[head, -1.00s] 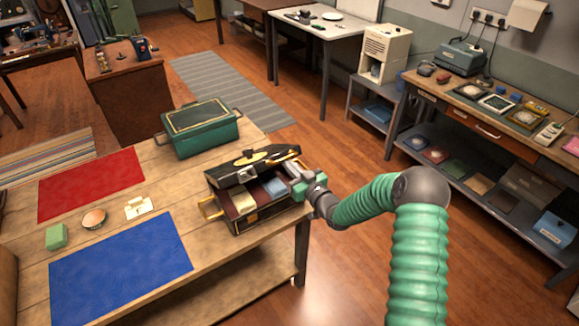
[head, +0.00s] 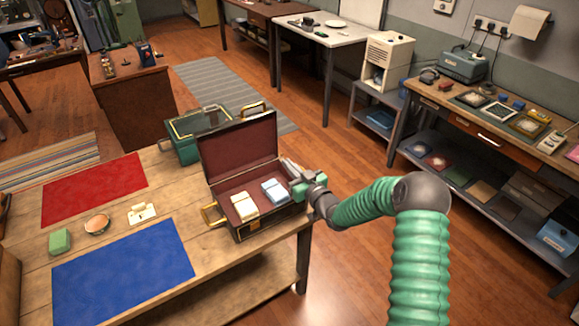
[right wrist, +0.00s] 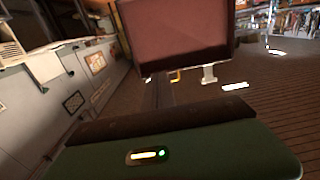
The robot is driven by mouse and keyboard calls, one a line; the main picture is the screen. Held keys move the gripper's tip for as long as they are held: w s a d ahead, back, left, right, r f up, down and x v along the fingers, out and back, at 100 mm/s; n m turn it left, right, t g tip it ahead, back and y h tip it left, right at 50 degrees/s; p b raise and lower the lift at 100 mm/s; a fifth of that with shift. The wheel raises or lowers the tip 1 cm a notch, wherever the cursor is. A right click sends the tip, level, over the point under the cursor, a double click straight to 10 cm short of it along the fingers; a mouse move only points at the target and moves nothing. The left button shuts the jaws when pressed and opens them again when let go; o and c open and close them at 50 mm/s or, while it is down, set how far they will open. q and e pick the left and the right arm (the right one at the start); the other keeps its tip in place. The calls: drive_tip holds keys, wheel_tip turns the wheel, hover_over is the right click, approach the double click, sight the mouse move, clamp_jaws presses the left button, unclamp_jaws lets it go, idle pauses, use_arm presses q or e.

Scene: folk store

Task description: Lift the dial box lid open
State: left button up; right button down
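The dial box (head: 265,228) is a dark case with gold trim near the right end of the wooden table. Its lid (head: 238,152) stands open, nearly upright, and shows a dark red lining. A cream bundle (head: 244,206) and a pale blue bundle (head: 275,191) lie inside. My right gripper (head: 295,176) is at the box's right side, by its rim, apart from the raised lid's top edge. Its fingers are too small to judge. In the right wrist view the red-lined lid (right wrist: 180,35) rises ahead of my green gripper housing. My left gripper is not in view.
A teal box (head: 178,145) stands close behind the open lid. Open floor lies right of the table.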

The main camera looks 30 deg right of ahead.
drive_tip(key=s+d+p, duration=0.1)
drive_tip(key=s, duration=1)
drive_tip(key=shift+p, duration=0.3)
